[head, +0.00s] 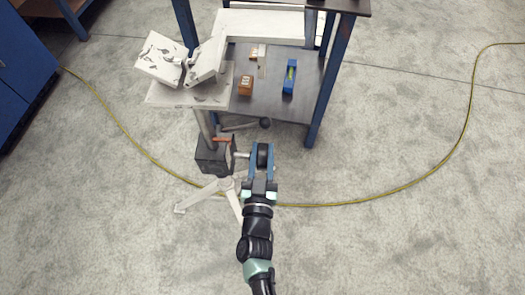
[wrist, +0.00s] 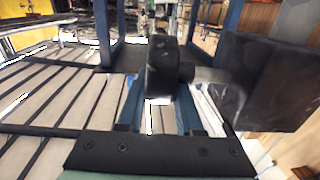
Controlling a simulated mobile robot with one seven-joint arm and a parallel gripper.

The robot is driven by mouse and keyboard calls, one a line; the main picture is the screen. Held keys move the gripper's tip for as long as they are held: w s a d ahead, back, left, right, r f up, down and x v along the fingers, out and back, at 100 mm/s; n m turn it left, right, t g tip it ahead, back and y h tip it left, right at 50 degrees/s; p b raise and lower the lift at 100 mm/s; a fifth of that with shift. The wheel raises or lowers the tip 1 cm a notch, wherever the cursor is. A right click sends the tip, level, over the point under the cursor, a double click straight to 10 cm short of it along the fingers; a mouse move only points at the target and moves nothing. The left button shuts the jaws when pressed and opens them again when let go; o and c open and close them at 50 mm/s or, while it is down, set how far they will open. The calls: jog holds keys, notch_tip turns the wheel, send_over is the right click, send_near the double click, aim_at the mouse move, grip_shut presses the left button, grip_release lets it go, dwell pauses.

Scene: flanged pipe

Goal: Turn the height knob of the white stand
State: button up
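The white stand (head: 205,191) stands on the floor with splayed legs. A dark block (head: 214,156) sits on its post and also shows at the right of the wrist view (wrist: 275,80). A shaft (head: 242,155) runs from the block to the black round height knob (head: 263,157). The knob shows in the middle of the wrist view (wrist: 162,68), with the shaft (wrist: 207,76) to its right. My gripper (head: 263,150) is at the knob, its blue fingers apart on either side of it. In the wrist view the fingertips (wrist: 161,90) reach the knob's lower part. Firm contact cannot be seen.
An orange-brown handle (head: 222,139) sits near the block. A workbench with a grey shelf (head: 270,97) and blue legs stands just behind, carrying a blue level (head: 289,78) and a brown block (head: 245,85). A yellow hose (head: 400,190) curves across the otherwise open floor.

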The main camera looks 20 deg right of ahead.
grip_shut()
jog(key=shift+r+p, duration=0.15)
jog(key=shift+p, duration=0.55)
jog(key=p, duration=0.2)
jog(key=shift+r+g+p, duration=0.25)
jog(key=shift+g+p, duration=0.05)
jog(key=shift+g, duration=0.1)
jog(key=g+p, duration=0.1)
jog(key=p, duration=0.2)
jog(key=y+p, duration=0.1)
jog(key=p, duration=0.3)
jog(key=shift+w+d+r+g, duration=0.15)
jog(key=shift+w+g, duration=0.05)
jog(key=shift+g, duration=0.2)
jog(key=g+p, duration=0.1)
jog(key=p, duration=0.2)
jog(key=g+y+p, duration=0.1)
jog(key=p, duration=0.3)
jog(key=shift+w+f, duration=0.2)
jog(key=f+g+y+p, duration=0.1)
jog(key=g+p, duration=0.1)
jog(key=p, duration=0.1)
jog(key=shift+y+p, duration=0.3)
jog(key=shift+p, duration=0.1)
jog(key=shift+f+g+p, duration=0.15)
jog(key=shift+g+p, duration=0.35)
jog(key=shift+p, duration=0.05)
